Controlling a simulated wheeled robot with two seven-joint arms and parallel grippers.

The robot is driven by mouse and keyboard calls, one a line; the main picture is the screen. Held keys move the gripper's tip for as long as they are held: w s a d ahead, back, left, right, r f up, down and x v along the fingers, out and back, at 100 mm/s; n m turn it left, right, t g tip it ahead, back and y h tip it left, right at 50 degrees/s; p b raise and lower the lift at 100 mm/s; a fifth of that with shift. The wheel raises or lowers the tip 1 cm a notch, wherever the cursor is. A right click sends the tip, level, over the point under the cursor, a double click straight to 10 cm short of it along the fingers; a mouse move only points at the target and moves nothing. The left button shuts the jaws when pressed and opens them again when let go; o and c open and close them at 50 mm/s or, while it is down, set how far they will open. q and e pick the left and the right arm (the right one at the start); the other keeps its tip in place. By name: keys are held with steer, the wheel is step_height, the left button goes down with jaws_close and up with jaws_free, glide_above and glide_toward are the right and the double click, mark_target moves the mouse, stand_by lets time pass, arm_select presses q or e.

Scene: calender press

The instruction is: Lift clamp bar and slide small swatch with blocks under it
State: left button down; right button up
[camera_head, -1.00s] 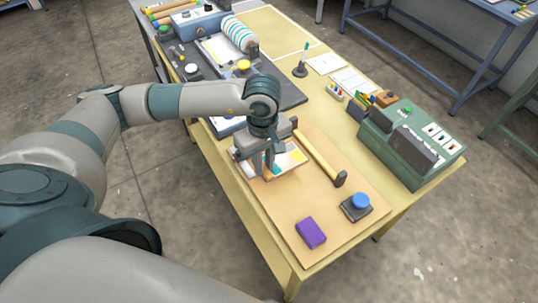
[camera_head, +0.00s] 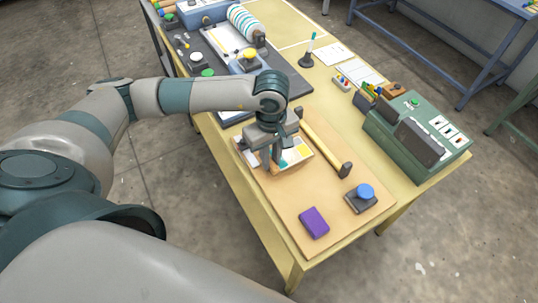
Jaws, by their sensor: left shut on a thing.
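A multicoloured swatch board (camera_head: 298,157) lies on the tan mat, partly hidden by my left gripper. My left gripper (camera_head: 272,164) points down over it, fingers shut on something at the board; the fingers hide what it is. A yellow bar with dark ends (camera_head: 323,142), which looks like the clamp bar, lies slantwise just right of the swatch board. A purple block (camera_head: 314,222) and a dark block with a blue knob (camera_head: 360,198) sit on the mat's near part, apart from the swatch board. My right gripper is not in view.
The tan mat (camera_head: 285,205) lies on a yellow table. A green control box (camera_head: 418,135) stands at the right edge. A dark panel with a striped roller (camera_head: 246,24) is at the back. The mat is clear between the swatch board and the purple block.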

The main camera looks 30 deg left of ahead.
arm_select(q)
steer(key=shift+w+d+f, duration=0.1)
steer(key=shift+w+f, duration=0.05)
steer(key=shift+f, duration=0.35)
steer(key=shift+w+d+f, duration=0.1)
steer(key=shift+f, duration=0.35)
